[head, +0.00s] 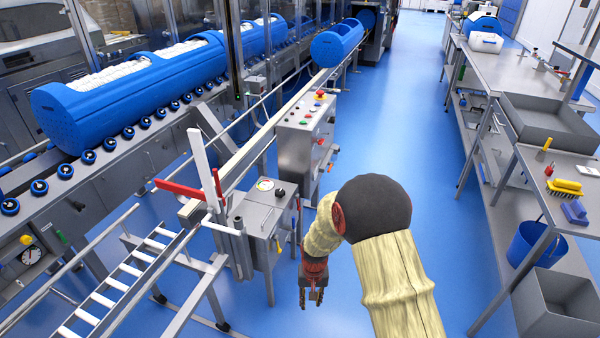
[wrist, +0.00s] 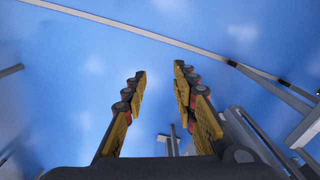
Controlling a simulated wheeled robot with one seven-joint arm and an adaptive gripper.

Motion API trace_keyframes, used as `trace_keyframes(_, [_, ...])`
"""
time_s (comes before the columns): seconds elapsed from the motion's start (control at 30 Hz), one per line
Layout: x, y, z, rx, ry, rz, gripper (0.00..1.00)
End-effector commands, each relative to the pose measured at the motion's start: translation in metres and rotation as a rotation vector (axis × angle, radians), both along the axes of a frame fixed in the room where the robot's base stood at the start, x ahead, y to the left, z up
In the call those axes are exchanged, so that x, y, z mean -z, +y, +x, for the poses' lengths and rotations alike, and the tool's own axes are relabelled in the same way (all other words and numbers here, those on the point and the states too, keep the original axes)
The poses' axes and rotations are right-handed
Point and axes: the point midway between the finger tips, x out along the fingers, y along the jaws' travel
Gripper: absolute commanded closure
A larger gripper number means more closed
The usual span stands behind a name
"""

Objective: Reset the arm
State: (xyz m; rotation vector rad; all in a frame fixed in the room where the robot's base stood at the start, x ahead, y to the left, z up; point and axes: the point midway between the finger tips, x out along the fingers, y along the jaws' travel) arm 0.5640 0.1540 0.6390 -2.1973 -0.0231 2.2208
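My gripper (head: 312,298) hangs low at the end of my arm, in the middle of the head view, over the blue floor. It is to the right of the grey control box on the stand. In the wrist view the two jointed yellow and dark fingers of my gripper (wrist: 160,75) stand apart with only blue floor between them. It is open and empty. My arm, with pale sleeves and a dark round elbow, is bent and reaches from the bottom right of the head view.
A roller conveyor carries blue tub carriers (head: 140,95); another tub (head: 337,44) sits further back. A steel bench (head: 535,170) runs along the right. The blue aisle (head: 400,130) between is clear.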

Motion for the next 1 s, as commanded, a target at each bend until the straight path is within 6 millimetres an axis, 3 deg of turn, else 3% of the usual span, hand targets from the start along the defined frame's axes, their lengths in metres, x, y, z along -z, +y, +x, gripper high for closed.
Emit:
trace_keyframes(0.03, [-0.029, -0.007, -0.009, -0.020, 0.006, -0.001, 0.72])
trace_keyframes(0.1, [-0.062, -0.018, -0.026, -0.050, 0.025, -0.005, 0.72])
trace_keyframes(0.4, [-0.186, -0.062, -0.104, -0.140, 0.060, -0.013, 0.72])
trace_keyframes(0.7, [-0.279, -0.099, -0.182, -0.146, 0.017, -0.015, 0.72])
trace_keyframes(1.0, [-0.347, -0.125, -0.236, -0.096, -0.148, -0.015, 0.72])
